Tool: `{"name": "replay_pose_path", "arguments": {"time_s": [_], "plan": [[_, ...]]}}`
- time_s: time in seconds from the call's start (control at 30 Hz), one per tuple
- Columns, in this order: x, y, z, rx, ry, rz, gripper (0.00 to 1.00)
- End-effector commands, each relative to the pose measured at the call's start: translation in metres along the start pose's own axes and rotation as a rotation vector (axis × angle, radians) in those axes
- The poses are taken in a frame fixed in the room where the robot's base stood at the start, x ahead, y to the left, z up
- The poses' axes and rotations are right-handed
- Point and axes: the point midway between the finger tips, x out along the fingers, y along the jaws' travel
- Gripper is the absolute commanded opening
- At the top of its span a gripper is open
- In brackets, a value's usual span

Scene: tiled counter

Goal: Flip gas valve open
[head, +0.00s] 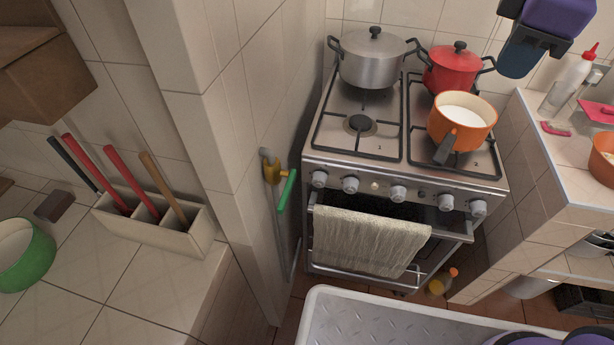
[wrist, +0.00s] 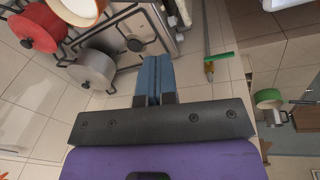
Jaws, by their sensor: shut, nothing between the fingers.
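The gas valve (head: 271,172) has a yellow body on a thin pipe along the tiled wall, left of the stove. Its green handle (head: 286,191) points downward in the head view, a little to the right of the pipe. In the wrist view the valve body (wrist: 209,68) and green handle (wrist: 220,56) show right of the fingers. My gripper (head: 517,66) is high at the top right of the head view, above the stove's right side and far from the valve. Its blue fingers (wrist: 153,78) are shut together and hold nothing.
The stove (head: 335,157) carries a grey pot (head: 373,65), a red pot (head: 458,72) and an orange saucepan (head: 470,122). A towel (head: 365,240) hangs on the oven handle. A counter with a utensil box (head: 160,228) stands left of the wall corner. Open space lies before the valve.

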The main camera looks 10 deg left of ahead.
Motion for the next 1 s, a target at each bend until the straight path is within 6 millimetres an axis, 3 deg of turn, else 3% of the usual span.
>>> {"name": "replay_pose_path", "arguments": {"time_s": [0.1, 0.37, 0.7, 1.0], "plan": [[0.013, -0.002, -0.036, -0.230, -0.009, -0.049, 0.00], [0.044, -0.019, -0.110, -0.713, 0.012, -0.161, 0.00], [0.087, -0.068, -0.198, -1.319, 0.122, -0.319, 0.00], [0.115, -0.116, -0.250, -1.719, 0.259, -0.421, 0.00]]}}
